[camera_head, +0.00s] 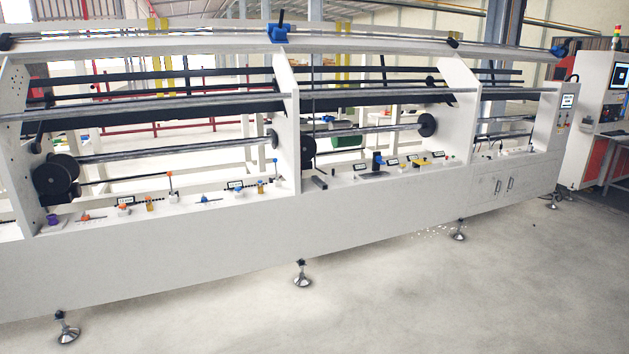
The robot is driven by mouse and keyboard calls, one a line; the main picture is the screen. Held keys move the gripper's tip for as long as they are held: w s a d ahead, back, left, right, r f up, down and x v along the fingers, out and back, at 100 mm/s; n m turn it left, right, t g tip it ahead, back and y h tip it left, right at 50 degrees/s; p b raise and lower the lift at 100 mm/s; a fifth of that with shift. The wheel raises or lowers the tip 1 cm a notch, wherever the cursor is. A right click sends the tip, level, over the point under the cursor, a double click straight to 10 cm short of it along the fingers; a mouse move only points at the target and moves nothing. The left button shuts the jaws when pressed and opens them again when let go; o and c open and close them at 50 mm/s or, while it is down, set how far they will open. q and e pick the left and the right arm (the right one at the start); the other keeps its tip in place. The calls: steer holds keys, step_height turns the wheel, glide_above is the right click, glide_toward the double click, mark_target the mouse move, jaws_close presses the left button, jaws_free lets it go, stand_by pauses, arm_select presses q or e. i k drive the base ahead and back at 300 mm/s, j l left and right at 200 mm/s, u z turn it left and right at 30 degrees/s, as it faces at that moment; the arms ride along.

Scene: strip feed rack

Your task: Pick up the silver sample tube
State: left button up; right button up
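I cannot pick out a silver sample tube for sure; the items on the rack's ledge are too small at this distance. The long white strip feed rack (231,240) runs across the view, with small items in a row on its ledge. Among them are a purple piece (53,220) at the far left, an orange-and-yellow piece (150,203), and a dark blue upright piece (377,160) right of the middle post. Neither of my grippers is in view.
The rack stands on metal levelling feet (302,275). Long bars and black rollers (56,175) span it above the ledge. A control cabinet (598,110) stands at the far right. Grey floor (430,300) in front is clear, apart from small white bits near one foot.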

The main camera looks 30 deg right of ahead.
mark_target(322, 186)
steer(key=i+j+z, duration=0.1)
steer(key=i+z, duration=0.2)
steer(key=i, duration=1.35)
steer(key=i+l+z, duration=0.1)
steer(key=i+l, duration=0.15)
steer(key=l, duration=0.2)
steer(key=i+l, duration=0.3)
steer(key=l, duration=0.15)
steer(key=i+l+z, duration=0.15)
steer(key=l, duration=0.35)
steer(key=i+l+z, duration=0.1)
steer(key=i+l, duration=0.4)
steer(key=l, duration=0.35)
steer(key=i+u, duration=0.05)
